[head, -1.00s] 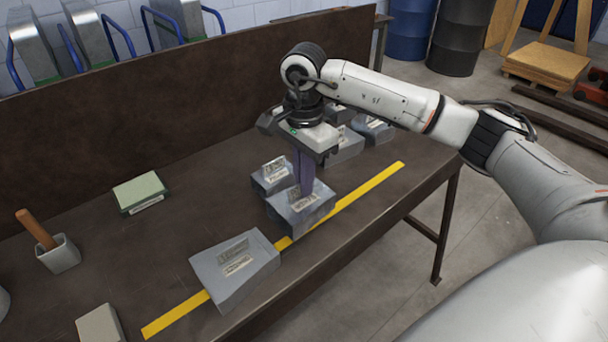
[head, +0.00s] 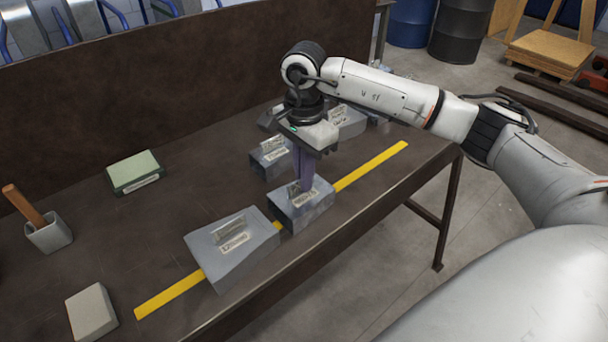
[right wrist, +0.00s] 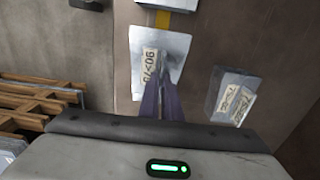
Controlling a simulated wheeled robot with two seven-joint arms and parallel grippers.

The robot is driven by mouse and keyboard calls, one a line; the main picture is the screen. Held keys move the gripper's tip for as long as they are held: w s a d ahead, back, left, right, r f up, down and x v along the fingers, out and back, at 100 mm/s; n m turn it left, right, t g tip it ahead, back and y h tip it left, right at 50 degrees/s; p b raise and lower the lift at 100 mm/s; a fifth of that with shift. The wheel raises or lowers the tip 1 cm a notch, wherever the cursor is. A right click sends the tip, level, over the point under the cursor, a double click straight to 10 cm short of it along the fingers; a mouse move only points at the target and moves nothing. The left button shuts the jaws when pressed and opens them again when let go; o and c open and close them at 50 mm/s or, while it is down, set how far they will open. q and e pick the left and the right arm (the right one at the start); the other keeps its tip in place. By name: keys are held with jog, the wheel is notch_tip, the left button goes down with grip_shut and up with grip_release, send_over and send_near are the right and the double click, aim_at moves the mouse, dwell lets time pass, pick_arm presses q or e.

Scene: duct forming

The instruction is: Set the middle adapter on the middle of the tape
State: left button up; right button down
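The middle adapter (head: 302,212) is a grey metal block with a label. It sits over the yellow tape (head: 372,165), which shows on both sides of it; I cannot tell whether it touches the table. My right gripper (head: 302,182) is above it, its purple fingers down at the adapter's top and seemingly closed on its raised tab. In the right wrist view the adapter (right wrist: 172,50) lies beyond the fingertips (right wrist: 160,90), with tape (right wrist: 161,18) past it. A larger adapter (head: 235,262) rests on the tape to the left. My left gripper is not in view.
Another adapter (head: 268,168) stands close behind the held one, and more stand behind the gripper (head: 350,125). A green-topped block (head: 136,170), a cup with an orange-handled tool (head: 48,238) and a beige block (head: 92,312) are at left. The tape's right end is clear.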

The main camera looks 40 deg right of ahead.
jog(key=c, duration=1.9)
grip_release()
notch_tip(320, 180, up, 10)
jog(key=shift+r, duration=0.2)
